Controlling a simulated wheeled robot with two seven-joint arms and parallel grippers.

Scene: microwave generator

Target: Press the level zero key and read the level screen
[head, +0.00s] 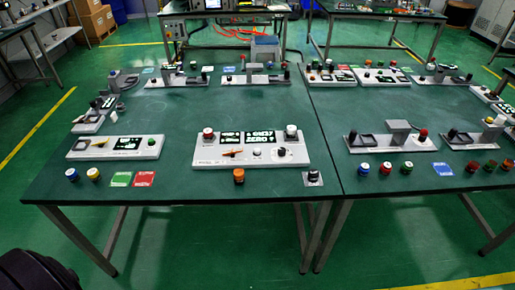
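A white instrument panel (200,158) lies near the front middle of the green table. It has dark screens with pale characters, a red-topped knob (208,132) at its left, a grey-topped knob (291,130) at its back right, an orange pointer (232,153) and a black knob (281,152). Large pale lettering on it seems to include "ZERO". A small light round part (257,152) sits low on the panel; I cannot tell whether it is the level zero key. Which screen is the level screen, and its reading, are too small to tell. Neither gripper is in view.
A similar white panel (80,155) lies to the left. An orange knob (239,176) and a black knob (313,177) stand in front of the main panel. More panels and several coloured buttons stand farther back and right. The table middle (230,105) is clear.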

